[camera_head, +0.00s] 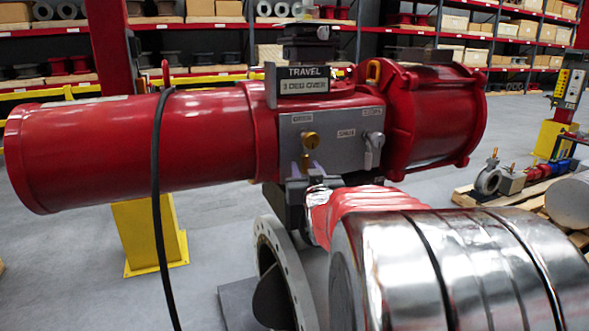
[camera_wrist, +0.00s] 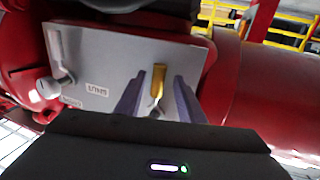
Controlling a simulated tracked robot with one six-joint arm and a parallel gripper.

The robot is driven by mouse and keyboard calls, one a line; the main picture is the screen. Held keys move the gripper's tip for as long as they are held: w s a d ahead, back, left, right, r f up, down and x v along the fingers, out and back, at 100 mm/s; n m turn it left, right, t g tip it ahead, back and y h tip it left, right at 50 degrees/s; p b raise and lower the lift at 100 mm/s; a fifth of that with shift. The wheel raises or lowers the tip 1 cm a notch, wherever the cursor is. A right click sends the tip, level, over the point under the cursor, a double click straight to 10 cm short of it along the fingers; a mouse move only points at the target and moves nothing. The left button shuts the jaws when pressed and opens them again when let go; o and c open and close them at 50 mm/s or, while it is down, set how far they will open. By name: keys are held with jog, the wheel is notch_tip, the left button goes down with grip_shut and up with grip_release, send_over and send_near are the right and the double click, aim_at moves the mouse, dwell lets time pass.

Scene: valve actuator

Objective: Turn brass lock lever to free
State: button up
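The brass lock lever (camera_head: 309,141) is mounted on the grey panel (camera_head: 345,140) of the red actuator, with its arm pointing down in the head view. In the wrist view, where the panel appears upside down, the brass lever (camera_wrist: 158,78) points up. My gripper (camera_head: 306,170) is at the panel just below the brass knob. In the wrist view its two fingers (camera_wrist: 157,88) stand on either side of the lever, with visible gaps on both sides. It is open and holds nothing. The lever's base is partly hidden in the wrist view.
A silver lever (camera_head: 374,145) is on the same panel, right of the brass one. A sign reading TRAVEL (camera_head: 305,80) sits above the panel. A black cable (camera_head: 158,190) hangs across the red cylinder (camera_head: 100,140). A large flange (camera_head: 285,270) stands below the actuator.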

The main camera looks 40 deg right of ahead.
jog(key=shift+c, duration=0.4)
grip_shut()
jog(key=shift+s+d, duration=0.1)
